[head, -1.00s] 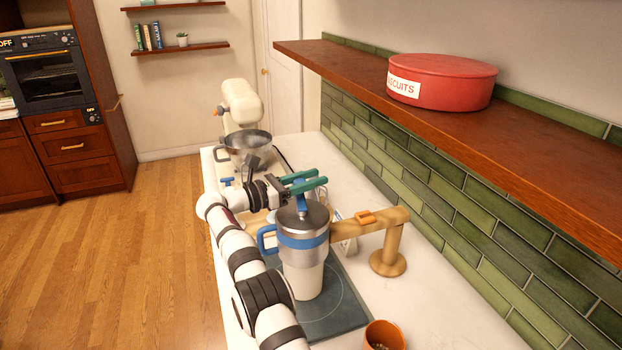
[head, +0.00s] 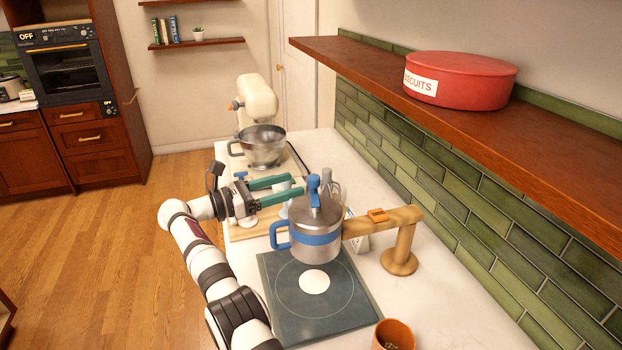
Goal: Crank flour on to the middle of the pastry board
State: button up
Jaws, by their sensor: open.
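The steel flour mill (head: 316,218) has a blue band, a blue side handle and a blue crank knob (head: 313,184) on its lid. It is held above the dark pastry board (head: 281,322) by a wooden stand. A round white patch of flour (head: 315,281) lies inside the thin circle on the board, near its middle. No flour stream shows under the mill. My gripper (head: 297,188) has green fingers, spread open and empty. It is just left of the crank knob. I cannot tell whether a fingertip touches the knob.
The wooden stand (head: 400,245) rises right of the board. An orange-brown pot (head: 393,336) stands at the front. A stand mixer with a steel bowl (head: 262,146) and a pale wooden board (head: 247,228) are behind. A shelf with a red biscuit tin (head: 460,80) overhangs the right.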

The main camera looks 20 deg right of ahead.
jog(key=shift+s+a, duration=0.2)
jog(key=shift+a, duration=0.75)
jog(key=n+t+y, duration=0.3)
jog(key=n+t, duration=0.1)
jog(key=t, duration=0.3)
send_near(309, 184)
jog(key=shift+n, duration=0.3)
jog(key=x, duration=1.1)
jog(key=shift+d, duration=0.25)
grip_shut()
